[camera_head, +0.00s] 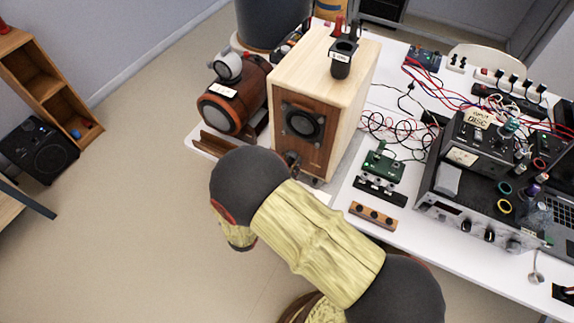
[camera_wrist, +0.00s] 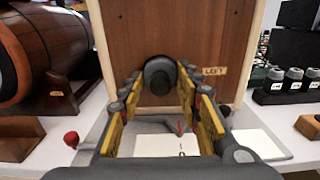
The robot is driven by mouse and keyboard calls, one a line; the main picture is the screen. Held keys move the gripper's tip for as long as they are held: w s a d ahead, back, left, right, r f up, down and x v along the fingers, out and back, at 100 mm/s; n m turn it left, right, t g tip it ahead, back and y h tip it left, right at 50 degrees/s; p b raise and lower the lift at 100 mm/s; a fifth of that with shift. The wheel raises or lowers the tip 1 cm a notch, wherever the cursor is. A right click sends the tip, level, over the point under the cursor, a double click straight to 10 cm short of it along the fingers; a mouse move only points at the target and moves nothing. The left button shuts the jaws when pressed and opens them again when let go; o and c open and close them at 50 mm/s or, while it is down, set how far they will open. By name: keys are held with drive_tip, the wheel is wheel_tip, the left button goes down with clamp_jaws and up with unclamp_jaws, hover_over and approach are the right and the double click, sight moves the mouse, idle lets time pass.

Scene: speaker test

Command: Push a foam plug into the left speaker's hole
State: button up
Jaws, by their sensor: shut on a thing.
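The left speaker (camera_head: 345,75) is a pale wooden box with a brown front and a dark round driver, standing on the white table. In the wrist view its brown front (camera_wrist: 205,35) fills the middle and carries a yellow "LEFT" label (camera_wrist: 214,71). My gripper (camera_wrist: 160,82) is shut on a dark grey round plug (camera_wrist: 159,70) held against the lower front. The plug covers the place where the hole would show, so I cannot tell how deep it sits. In the head view my arm mostly hides the gripper at the speaker's lower front.
A dark labelled cup (camera_head: 343,62) stands on top of the speaker. A brown barrel-shaped object (camera_head: 232,105) is close on the left. A green circuit board (camera_head: 383,166), cables and an amplifier (camera_head: 470,205) crowd the right.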

drive_tip(key=shift+w, duration=0.15)
drive_tip(key=o, duration=1.4)
drive_tip(key=shift+c, duration=0.2)
drive_tip(key=v, duration=1.2)
drive_tip(key=shift+f, duration=0.15)
